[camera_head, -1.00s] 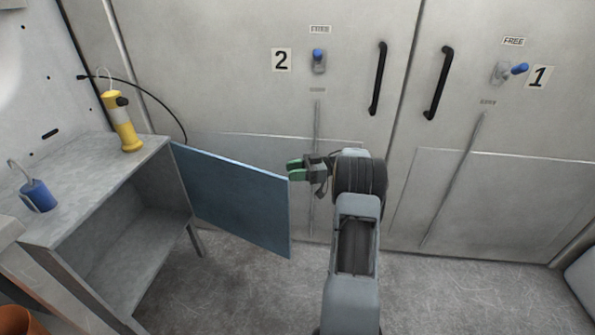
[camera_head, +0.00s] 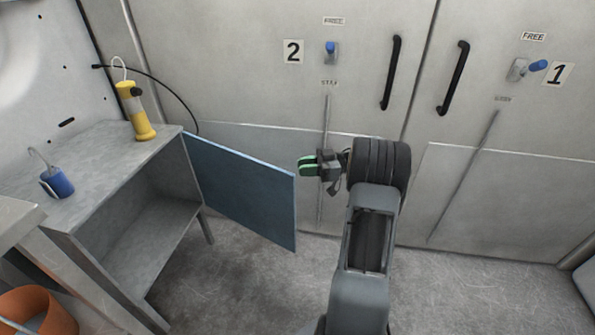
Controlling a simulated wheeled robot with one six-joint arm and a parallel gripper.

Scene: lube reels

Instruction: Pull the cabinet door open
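The blue cabinet door (camera_head: 240,190) stands swung out from the right front edge of the grey metal cabinet (camera_head: 95,185). The cabinet's inside with its lower shelf (camera_head: 150,245) shows. My gripper (camera_head: 303,165), with green fingertips, is just right of the door's free upper corner. A small gap seems to lie between the fingertips and the door. The fingers look close to each other, and I cannot tell whether they are open or shut. No handle shows on the side of the door facing me.
A yellow lamp (camera_head: 139,115) and a blue can-like object (camera_head: 56,184) stand on the cabinet top. Tall grey locker doors with black handles (camera_head: 391,72) are behind. An orange round container (camera_head: 38,312) is at bottom left. The floor below the door is clear.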

